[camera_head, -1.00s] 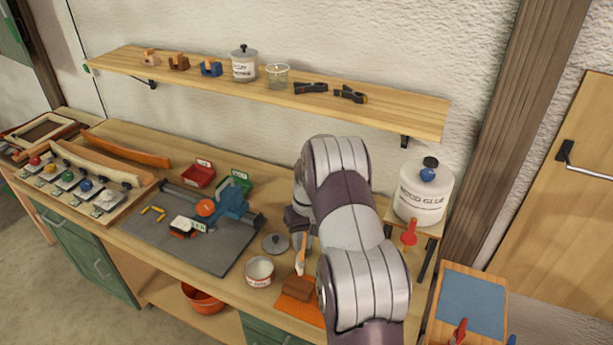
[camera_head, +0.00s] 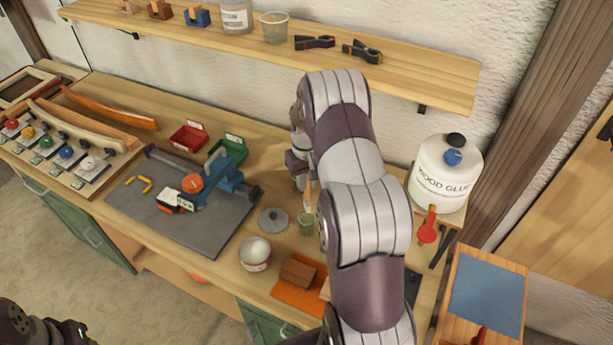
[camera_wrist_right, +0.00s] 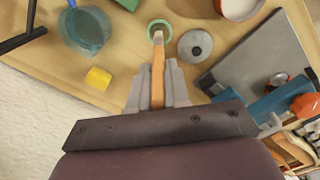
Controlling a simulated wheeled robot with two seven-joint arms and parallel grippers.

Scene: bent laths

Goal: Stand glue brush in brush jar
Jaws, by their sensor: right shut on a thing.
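My right gripper (camera_wrist_right: 157,82) is shut on the glue brush (camera_wrist_right: 157,66), around its orange handle; in the head view the right arm partly hides the gripper. The brush (camera_head: 309,192) points down, its pale end over the mouth of the small green-rimmed brush jar (camera_head: 306,226). In the right wrist view the brush's end overlaps the opening of the jar (camera_wrist_right: 148,23). I cannot tell whether the end is above the rim or just inside. The jar stands upright on the bench. My left gripper does not show; only a dark part of my left arm is at the lower left corner.
A grey lid (camera_head: 273,220) lies left of the jar, with a white pot (camera_head: 255,253) in front. A brown block (camera_head: 297,272) sits on an orange sheet. A grey mat (camera_head: 207,239) with a blue vise is further left. A wood glue bottle (camera_head: 443,180) stands right.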

